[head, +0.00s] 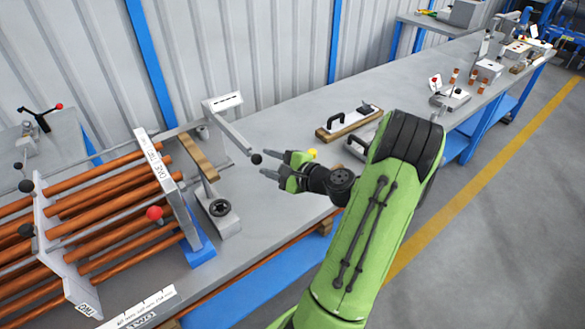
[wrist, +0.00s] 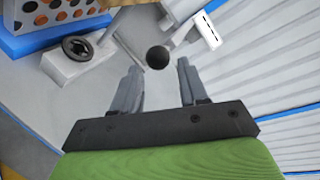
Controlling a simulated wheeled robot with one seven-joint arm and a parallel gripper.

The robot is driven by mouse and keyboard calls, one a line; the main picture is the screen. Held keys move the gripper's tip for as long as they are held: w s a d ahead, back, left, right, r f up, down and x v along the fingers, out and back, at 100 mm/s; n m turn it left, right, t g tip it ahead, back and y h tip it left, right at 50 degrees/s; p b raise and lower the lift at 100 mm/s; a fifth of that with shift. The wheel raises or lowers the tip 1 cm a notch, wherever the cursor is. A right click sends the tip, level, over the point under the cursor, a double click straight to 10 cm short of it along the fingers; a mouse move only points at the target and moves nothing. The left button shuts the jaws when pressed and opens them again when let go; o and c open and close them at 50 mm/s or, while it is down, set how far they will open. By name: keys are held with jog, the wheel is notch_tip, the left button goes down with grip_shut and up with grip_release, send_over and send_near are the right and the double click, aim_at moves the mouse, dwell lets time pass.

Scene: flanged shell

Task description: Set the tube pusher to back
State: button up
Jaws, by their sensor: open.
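A grey lever (head: 234,136) with a black ball knob (head: 256,158) runs from a post with a white label plate (head: 222,101) beside the copper tubes. It looks like the tube pusher's handle, but the label is too small to read. My gripper (head: 276,165) is open and empty, its fingertips just short of the knob. In the wrist view the knob (wrist: 158,58) shows between the two fingertips (wrist: 159,66), slightly beyond them. I cannot tell whether either finger touches it. The label plate also shows in the wrist view (wrist: 206,31).
Copper tubes (head: 110,205) run through upright plates at left, one with a red knob (head: 154,212). A wooden bar (head: 195,155) and a block with a black handwheel (head: 219,208) stand near the lever. A board with black handles (head: 348,122) lies behind my gripper. Corrugated wall backs the bench.

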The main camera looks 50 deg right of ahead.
jog(key=v, duration=1.2)
jog(key=shift+s+p, duration=0.35)
jog(key=shift+p, duration=0.1)
jog(key=shift+d+r, duration=0.1)
